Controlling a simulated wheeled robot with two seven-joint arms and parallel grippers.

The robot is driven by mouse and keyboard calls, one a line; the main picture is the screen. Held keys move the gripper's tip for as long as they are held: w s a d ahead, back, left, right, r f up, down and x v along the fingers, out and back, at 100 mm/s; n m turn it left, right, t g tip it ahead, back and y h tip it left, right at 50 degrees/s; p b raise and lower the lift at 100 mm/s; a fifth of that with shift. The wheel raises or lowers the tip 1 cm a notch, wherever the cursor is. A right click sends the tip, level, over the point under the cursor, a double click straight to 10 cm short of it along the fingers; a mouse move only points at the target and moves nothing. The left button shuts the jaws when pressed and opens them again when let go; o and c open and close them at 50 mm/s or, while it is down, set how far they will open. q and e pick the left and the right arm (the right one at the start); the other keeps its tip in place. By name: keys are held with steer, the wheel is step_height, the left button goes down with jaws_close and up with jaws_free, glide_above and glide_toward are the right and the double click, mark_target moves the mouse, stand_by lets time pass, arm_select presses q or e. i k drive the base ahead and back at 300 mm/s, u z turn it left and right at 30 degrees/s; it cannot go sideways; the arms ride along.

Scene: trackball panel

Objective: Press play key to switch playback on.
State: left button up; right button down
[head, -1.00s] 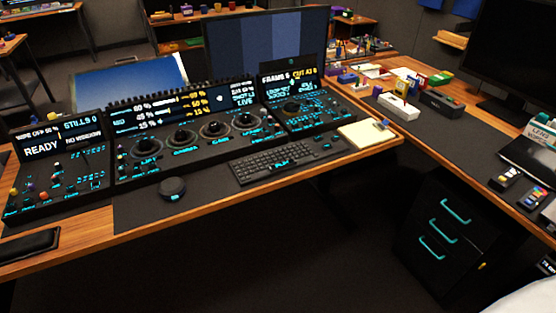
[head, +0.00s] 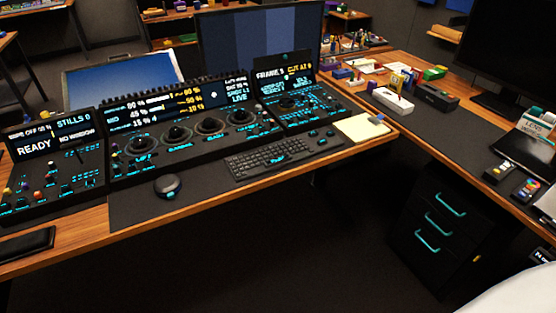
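A black keyboard (head: 262,163) lies on the desk in front of the control panel. A cyan glowing label on it, which seems to read PLAY (head: 277,157), sits near its middle; the exact key edges are too small to tell. The trackball panel (head: 190,122) stands behind the keyboard, with several dark balls in rings and lit screens above. A right-hand panel section (head: 290,100) has a screen with a frame readout and small cyan-lit keys. A left section (head: 50,165) reads READY. Neither of my grippers shows in the head view.
A dark round puck-like device (head: 168,186) sits left of the keyboard. A yellow notepad (head: 361,128) lies to its right. A large monitor (head: 262,45) stands behind. The wooden desk edge (head: 215,205) runs along the front. A black drawer cabinet (head: 440,225) stands at the right.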

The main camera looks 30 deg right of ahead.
mark_target(269, 164)
steer(key=k, duration=0.55)
steer(key=z, duration=0.85)
steer(key=i, duration=1.4)
steer(key=u, duration=0.8)
